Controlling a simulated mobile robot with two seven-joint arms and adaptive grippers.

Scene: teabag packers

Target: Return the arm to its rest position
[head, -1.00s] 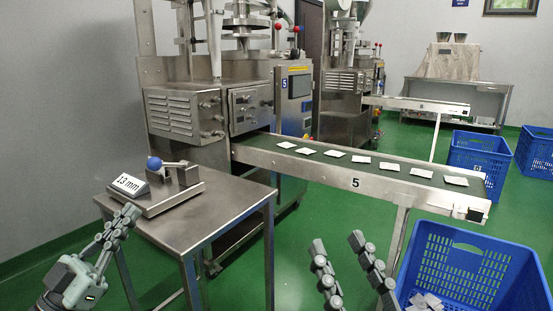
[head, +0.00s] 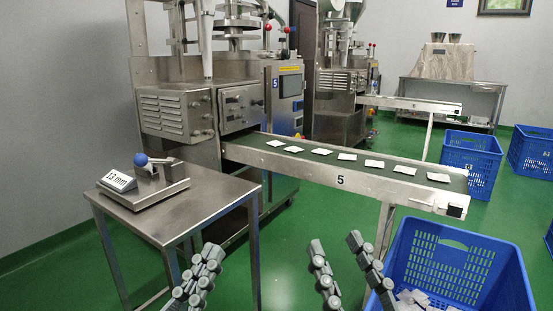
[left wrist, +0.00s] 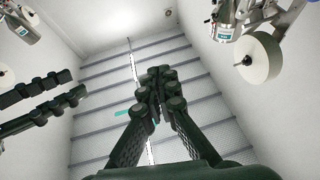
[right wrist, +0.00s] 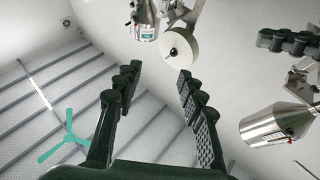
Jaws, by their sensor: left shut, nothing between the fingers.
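My left gripper (head: 207,262) is at the bottom of the head view, in front of the steel table's right legs and clear of the table. Its fingers are together and empty; in the left wrist view (left wrist: 158,82) they meet and point up at the ceiling. My right gripper (head: 336,247) is at the bottom centre of the head view, left of the near blue crate. In the right wrist view (right wrist: 155,75) its fingers stand apart with nothing between them.
A steel table (head: 205,205) at left bears a blue-knobbed gauge with a 13 mm sign (head: 118,181). Conveyor 5 (head: 385,185) carries several teabags. The near blue crate (head: 420,255) holds teabags at bottom right. Green floor is open between table and conveyor.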

